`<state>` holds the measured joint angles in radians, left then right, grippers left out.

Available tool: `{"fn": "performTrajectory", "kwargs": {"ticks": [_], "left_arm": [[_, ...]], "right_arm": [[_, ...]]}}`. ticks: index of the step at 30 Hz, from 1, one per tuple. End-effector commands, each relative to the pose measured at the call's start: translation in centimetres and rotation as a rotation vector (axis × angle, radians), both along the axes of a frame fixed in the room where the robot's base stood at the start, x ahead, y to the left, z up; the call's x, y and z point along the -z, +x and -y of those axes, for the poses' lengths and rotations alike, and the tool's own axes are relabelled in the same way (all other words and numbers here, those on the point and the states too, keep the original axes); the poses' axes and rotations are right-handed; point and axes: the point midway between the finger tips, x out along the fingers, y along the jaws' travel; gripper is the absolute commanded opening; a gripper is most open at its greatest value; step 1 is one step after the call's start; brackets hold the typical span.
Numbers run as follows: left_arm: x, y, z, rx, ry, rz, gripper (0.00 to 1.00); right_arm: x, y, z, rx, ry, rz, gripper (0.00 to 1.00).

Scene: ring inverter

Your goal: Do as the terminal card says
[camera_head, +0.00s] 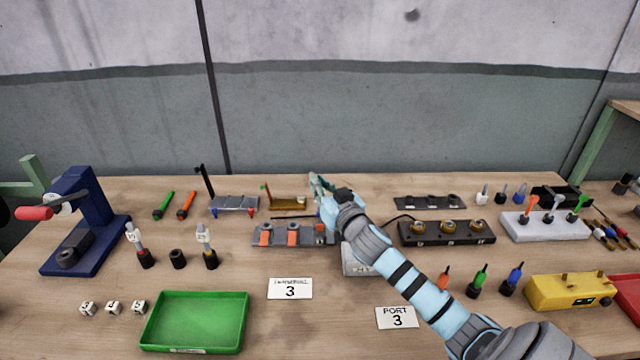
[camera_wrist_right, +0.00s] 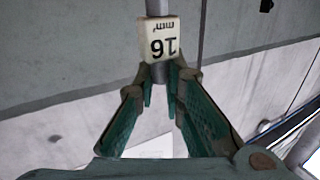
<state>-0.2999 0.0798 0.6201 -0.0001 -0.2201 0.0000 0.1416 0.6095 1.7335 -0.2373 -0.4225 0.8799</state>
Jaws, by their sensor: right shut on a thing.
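A white terminal card (camera_head: 290,289) lies on the front middle of the table; its lower line reads 3. A second white card (camera_head: 397,317), to its right, reads PORT 3. My right gripper (camera_head: 318,187) is above the grey fixture near the table's middle. In the right wrist view its fingers (camera_wrist_right: 161,85) are shut on a grey rod (camera_wrist_right: 156,8) with a white tag marked 16 mm² (camera_wrist_right: 160,38), upside down. The held rod cannot be made out in the head view. My left gripper is out of view.
A grey fixture with orange parts (camera_head: 276,245) and a dark block with brass rings (camera_head: 447,240) flank my right forearm. A green tray (camera_head: 195,320), a blue press (camera_head: 85,220) and a tagged grey piece (camera_head: 203,234) stand left. A yellow box (camera_head: 565,293) is right.

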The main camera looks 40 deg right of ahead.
Motion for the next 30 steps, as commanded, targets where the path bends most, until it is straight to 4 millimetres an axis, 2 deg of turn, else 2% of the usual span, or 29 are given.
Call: {"fn": "performTrajectory", "kwargs": {"ticks": [29, 30], "left_arm": [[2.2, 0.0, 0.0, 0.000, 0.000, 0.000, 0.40], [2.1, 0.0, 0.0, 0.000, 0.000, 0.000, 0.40]], "right_arm": [[2.5, 0.0, 0.0, 0.000, 0.000, 0.000, 0.00], [2.5, 0.0, 0.0, 0.000, 0.000, 0.001, 0.15]]}}
